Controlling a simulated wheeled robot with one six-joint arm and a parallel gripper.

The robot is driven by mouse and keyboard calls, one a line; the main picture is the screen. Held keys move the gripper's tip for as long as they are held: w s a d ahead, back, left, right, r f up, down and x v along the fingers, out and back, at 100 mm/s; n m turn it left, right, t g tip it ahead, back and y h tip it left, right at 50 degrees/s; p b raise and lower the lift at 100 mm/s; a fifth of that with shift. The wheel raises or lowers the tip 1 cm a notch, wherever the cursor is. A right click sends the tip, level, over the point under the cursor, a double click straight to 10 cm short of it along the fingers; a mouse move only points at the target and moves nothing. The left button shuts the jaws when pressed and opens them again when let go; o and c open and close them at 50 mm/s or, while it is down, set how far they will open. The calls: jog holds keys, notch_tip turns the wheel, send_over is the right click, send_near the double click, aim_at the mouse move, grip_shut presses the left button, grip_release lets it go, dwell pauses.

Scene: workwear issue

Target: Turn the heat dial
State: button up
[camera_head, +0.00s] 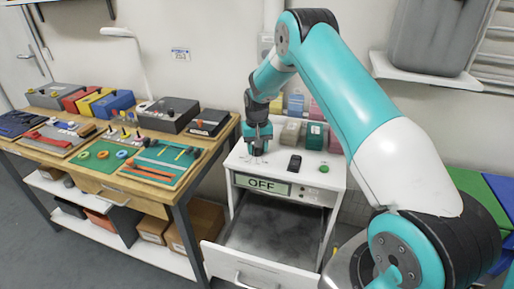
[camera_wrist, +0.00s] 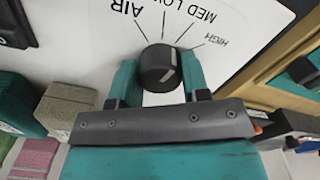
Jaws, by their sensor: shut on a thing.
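The heat dial (camera_wrist: 158,66) is a round black knob with a pale pointer line, set on a white panel in the wrist view. Printed marks around it read AIR, LOW, MED and HIGH. I cannot tell exactly which mark the pointer line meets. My gripper (camera_head: 257,153) points down at the white cabinet's top (camera_head: 238,160) in the head view. Its teal fingers stand on either side of the knob in the wrist view, shut on it. In the head view the gripper hides the dial. The display (camera_head: 262,185) on the cabinet's front reads OFF.
A black rocker-like part (camera_head: 294,163) and a green button (camera_head: 324,169) are right of my gripper. Several coloured boxes stand along the cabinet's back. The drawer (camera_head: 240,266) below hangs open and looks empty. A wooden workbench (camera_head: 121,184) with tools stands at left.

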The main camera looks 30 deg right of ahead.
jog(key=o, duration=0.9)
notch_tip(320, 180, up, 18)
jog(key=b, duration=0.3)
jog(key=shift+f, duration=0.25)
